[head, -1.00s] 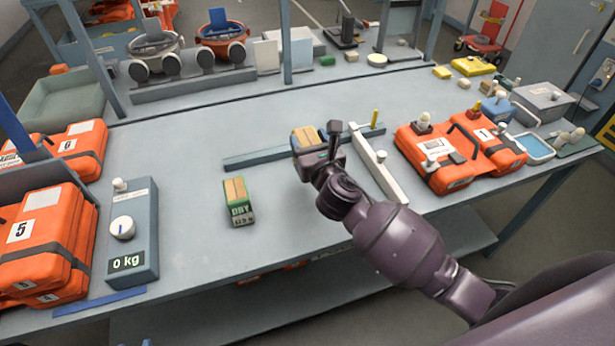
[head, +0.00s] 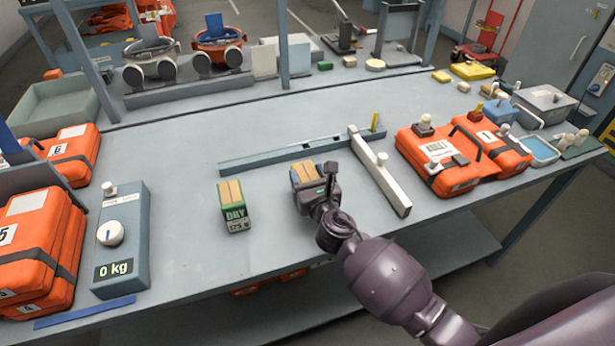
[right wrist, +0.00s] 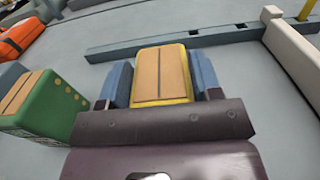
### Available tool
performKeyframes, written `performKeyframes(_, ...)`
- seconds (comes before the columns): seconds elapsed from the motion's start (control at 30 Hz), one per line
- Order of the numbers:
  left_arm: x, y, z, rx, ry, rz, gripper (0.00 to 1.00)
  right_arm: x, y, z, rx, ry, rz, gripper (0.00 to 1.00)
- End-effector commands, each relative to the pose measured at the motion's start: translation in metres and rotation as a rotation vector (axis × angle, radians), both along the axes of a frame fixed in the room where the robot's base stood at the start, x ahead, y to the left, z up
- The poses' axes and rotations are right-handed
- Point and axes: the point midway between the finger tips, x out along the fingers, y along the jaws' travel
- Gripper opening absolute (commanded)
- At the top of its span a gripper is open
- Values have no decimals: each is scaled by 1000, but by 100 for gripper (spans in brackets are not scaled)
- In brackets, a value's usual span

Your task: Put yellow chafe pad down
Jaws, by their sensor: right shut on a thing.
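The yellow chafe pad appears to be the yellow-sided block with a tan, split top (right wrist: 160,76). My right gripper (right wrist: 160,92) is shut on it, with a blue finger along each side. The pad (head: 304,171) shows at the gripper's tip in the head view, just in front of the long blue-grey rail. Whether its underside touches the table is hidden. My left gripper is not in view.
A green DRY block (head: 233,206) stands to the left of the held pad, with a gap between them. The blue-grey rail (head: 265,156) lies behind and a white bar (head: 380,172) to the right. A 0 kg scale (head: 121,240) is at left. Orange cases (head: 440,163) stand further right.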

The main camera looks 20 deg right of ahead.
Motion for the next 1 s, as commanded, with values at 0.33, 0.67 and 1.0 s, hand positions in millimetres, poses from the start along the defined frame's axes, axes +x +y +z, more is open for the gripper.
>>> performKeyframes(0.33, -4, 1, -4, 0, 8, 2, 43, 0, 0, -2, 1, 0, 0, 69)
performKeyframes(0.67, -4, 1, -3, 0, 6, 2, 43, 0, 0, -2, 1, -1, 0, 84)
performKeyframes(1.0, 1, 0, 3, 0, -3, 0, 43, -29, -1, 0, 2, 1, 1, 84)
